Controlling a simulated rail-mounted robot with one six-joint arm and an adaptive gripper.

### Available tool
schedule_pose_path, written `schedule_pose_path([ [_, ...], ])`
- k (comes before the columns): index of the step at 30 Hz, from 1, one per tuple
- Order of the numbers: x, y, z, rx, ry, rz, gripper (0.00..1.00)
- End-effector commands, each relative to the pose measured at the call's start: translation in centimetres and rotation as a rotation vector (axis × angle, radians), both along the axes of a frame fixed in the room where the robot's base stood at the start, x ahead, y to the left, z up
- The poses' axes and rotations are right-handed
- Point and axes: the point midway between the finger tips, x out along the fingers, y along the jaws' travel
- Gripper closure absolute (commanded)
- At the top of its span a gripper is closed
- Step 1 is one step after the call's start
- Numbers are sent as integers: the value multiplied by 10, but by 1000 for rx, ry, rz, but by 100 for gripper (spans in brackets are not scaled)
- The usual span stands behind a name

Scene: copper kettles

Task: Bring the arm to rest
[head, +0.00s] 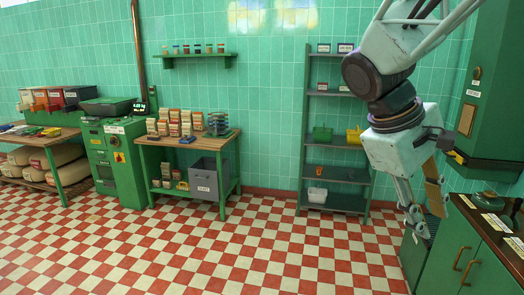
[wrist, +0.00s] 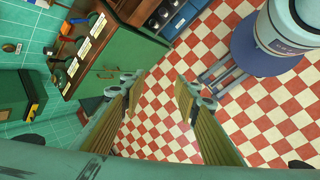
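My gripper (head: 418,218) hangs at the right of the head view, pointing down beside the green cabinet with a wooden top (head: 466,258). In the wrist view my gripper (wrist: 158,88) has its two tan-padded fingers wide apart. Only the checkered floor (wrist: 155,125) shows between them, and nothing is held. The arm is bent, with its wrist high above the floor.
A green wall cabinet (head: 492,95) is close to the right of my wrist. A green shelf rack (head: 340,175) with bins stands behind the arm. A worktable with boxes (head: 200,147) and a green machine (head: 115,160) stand left. The middle floor is clear.

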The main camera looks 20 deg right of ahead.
Motion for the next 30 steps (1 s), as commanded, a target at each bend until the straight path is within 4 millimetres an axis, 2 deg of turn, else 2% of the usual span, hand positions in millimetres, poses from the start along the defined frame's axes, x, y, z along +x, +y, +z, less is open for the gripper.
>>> schedule_pose_path([
  [12, -27, 83, 0, 136, -158, -19, 71],
  [30, -70, 192, -3, 359, -363, -48, 71],
])
